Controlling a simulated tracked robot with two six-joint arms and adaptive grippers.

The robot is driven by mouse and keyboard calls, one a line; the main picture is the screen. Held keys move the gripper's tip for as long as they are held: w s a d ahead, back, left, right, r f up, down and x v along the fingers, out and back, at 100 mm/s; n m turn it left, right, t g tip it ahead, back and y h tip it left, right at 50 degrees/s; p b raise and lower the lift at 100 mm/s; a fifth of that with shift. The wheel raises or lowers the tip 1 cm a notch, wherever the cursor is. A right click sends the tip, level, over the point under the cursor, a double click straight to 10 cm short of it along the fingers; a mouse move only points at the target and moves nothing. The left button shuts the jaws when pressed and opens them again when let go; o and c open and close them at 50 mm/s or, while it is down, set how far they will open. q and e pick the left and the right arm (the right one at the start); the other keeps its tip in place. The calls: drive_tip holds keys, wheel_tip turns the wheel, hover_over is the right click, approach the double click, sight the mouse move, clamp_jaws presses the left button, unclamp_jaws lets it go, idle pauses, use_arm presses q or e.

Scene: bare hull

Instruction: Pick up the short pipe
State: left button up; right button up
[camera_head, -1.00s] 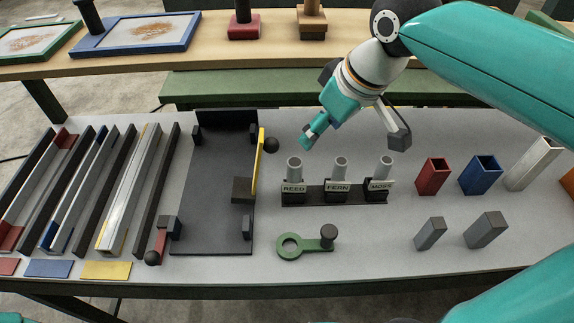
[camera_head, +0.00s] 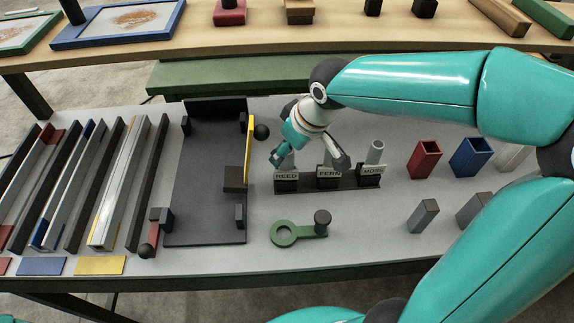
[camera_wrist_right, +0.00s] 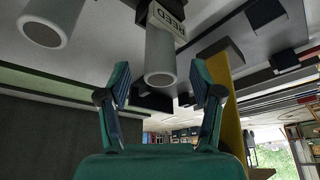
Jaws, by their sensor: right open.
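Three upright grey pipes stand in a dark rack (camera_head: 310,184) with signs REED, FERN and MOSS. The REED pipe (camera_head: 288,161) and FERN pipe are partly hidden by my right gripper (camera_head: 307,159). The MOSS pipe (camera_head: 375,152) is clear. I cannot tell which is called the short pipe. In the right wrist view, the REED pipe (camera_wrist_right: 160,50) shows end-on between the two open fingers of my right gripper (camera_wrist_right: 162,82), with gaps on both sides. Another pipe (camera_wrist_right: 43,25) is at the upper left there. My left gripper is out of view.
A black tray (camera_head: 205,200) with a yellow strip (camera_head: 249,150) stands left of the rack. A green ring piece (camera_head: 284,235) lies in front. Red (camera_head: 424,160) and blue (camera_head: 470,158) square tubes and a grey block (camera_head: 423,216) stand to the right.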

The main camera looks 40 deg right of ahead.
sight(286, 168)
drive_tip(key=shift+x, duration=1.35)
drive_tip(key=shift+s, duration=0.1)
clamp_jaws()
